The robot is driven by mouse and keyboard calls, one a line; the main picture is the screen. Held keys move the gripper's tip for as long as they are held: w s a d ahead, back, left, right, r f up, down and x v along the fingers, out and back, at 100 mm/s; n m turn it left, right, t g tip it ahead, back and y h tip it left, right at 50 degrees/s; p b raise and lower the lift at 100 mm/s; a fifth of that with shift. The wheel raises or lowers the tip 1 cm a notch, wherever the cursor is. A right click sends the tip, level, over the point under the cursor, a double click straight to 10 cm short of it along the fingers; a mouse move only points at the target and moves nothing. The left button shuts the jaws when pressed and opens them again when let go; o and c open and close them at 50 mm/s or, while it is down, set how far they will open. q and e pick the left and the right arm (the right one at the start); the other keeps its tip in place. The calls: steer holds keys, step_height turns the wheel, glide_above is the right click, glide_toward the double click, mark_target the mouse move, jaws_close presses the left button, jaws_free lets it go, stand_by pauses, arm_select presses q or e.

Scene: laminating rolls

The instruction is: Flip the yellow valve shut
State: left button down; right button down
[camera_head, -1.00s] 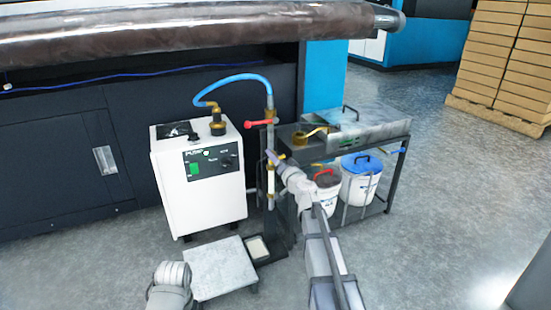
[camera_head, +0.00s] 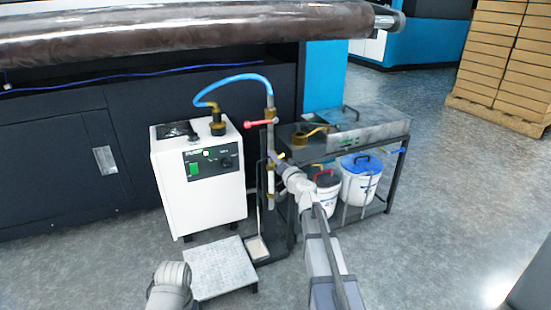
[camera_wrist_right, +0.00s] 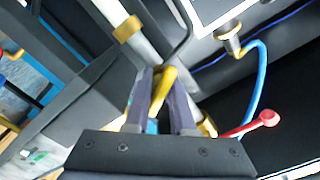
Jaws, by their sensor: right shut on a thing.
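The yellow valve handle (camera_wrist_right: 165,86) shows in the right wrist view between the two dark fingers of my right gripper (camera_wrist_right: 163,88), which is shut on it. In the head view the same gripper (camera_head: 273,158) is at the upright pipe, below the red valve handle (camera_head: 262,123), and the yellow handle is largely hidden there. The red handle also shows in the right wrist view (camera_wrist_right: 258,122), apart from the fingers. A part of my left arm shows at the bottom of the head view, but its fingers do not show.
A white machine (camera_head: 201,185) with a blue hose (camera_head: 235,78) stands left of the pipe. A dark cart (camera_head: 395,170) holding a metal tray stands at the right, with white buckets (camera_head: 360,180) on its lower shelf. A grey step (camera_head: 218,268) is in front. Open floor lies further right.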

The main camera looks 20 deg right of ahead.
stand_by(0.8)
steer(key=c, duration=0.7)
jaws_free()
steer(key=shift+o, duration=0.2)
steer(key=s, duration=0.7)
steer(key=shift+s, duration=0.4)
steer(key=shift+d, duration=0.1)
